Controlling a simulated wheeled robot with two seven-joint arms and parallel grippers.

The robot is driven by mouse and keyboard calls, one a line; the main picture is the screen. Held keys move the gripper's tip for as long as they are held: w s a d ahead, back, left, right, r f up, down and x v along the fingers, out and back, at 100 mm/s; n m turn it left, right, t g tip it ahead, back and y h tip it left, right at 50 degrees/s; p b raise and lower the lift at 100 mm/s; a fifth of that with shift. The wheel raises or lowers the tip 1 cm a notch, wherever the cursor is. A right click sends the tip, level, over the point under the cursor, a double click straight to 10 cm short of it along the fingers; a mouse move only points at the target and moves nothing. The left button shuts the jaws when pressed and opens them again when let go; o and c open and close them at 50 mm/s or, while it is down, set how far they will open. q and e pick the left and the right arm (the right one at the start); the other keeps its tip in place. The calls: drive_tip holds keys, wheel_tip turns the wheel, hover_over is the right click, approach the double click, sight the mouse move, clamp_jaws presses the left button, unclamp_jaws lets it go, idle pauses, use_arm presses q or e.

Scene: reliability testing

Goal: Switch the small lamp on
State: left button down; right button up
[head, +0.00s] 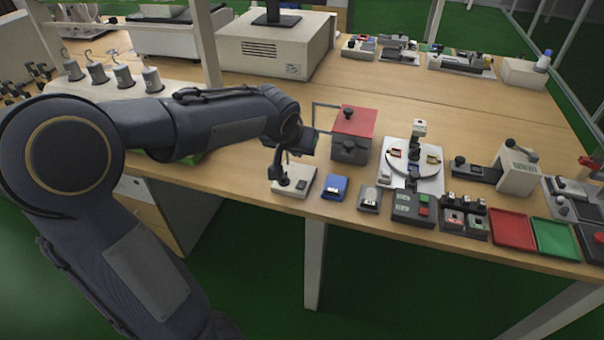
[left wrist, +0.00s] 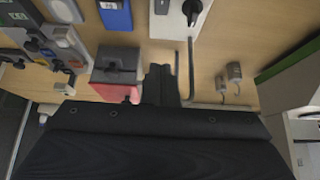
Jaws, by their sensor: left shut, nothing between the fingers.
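The small lamp stands near the front edge of the table, with a white base (head: 293,180) and a dark bent stem and head. In the left wrist view its white base (left wrist: 167,22) is at the top, with a small switch on it and the dark lamp head (left wrist: 192,9) beside. My left gripper (head: 299,143) is just behind and above the lamp. In the left wrist view its dark fingers (left wrist: 160,82) are together and empty, apart from the base. The fingertips are hard to make out in the head view. My right gripper is not in view.
A red-topped grey box (head: 353,133) stands close to the right of my left gripper. A blue block (head: 335,187) and a small grey device (head: 370,198) sit right of the lamp. Several weights with hooks (head: 123,76) stand at the left. Open table lies behind the red-topped box.

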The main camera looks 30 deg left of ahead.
use_arm(q)
hover_over(303, 180)
drive_tip(key=f, duration=0.7)
drive_tip(key=shift+s+f+b, duration=0.2)
drive_tip(key=shift+f+b, duration=0.05)
drive_tip(key=shift+b, duration=0.05)
wheel_tip(303, 180, down, 3)
drive_tip(key=shift+s+r, duration=0.15)
drive_tip(key=shift+r, duration=0.05)
drive_tip(key=shift+s+f, duration=0.15)
drive_tip(key=shift+f, duration=0.55)
drive_tip(key=shift+r+g+p, duration=0.1)
drive_tip(key=shift+g+p, duration=0.3)
drive_tip(key=shift+p, duration=0.55)
drive_tip(key=shift+f, duration=0.45)
drive_tip(key=shift+s, duration=0.1)
